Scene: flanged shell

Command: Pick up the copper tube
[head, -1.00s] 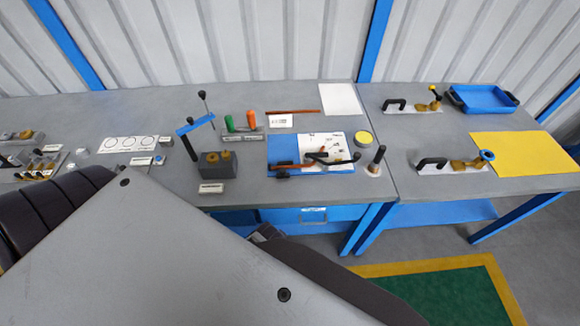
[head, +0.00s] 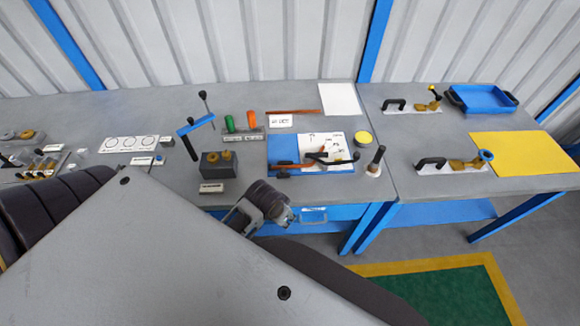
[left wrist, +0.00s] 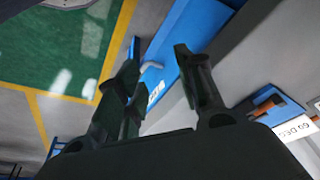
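A thin copper-coloured tube (head: 293,112) lies on the grey bench behind a small white label card. Another reddish-brown rod (head: 300,170) lies along the front of the blue board with dark parts; I cannot tell if it is also a copper tube. My left gripper (left wrist: 157,55) is open and empty in the left wrist view, with its two dark fingers apart. In the head view my left wrist is over the bench's front edge, well short of both rods, and its fingertips are not clear. My right gripper is not in view.
The blue board (head: 282,150) carries a white sheet and dark tools. A dark upright post (head: 377,160) stands right of it. A dark block (head: 217,164) and a blue lever stand (head: 193,125) are to the left. A blue drawer front (left wrist: 183,40) is below the gripper.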

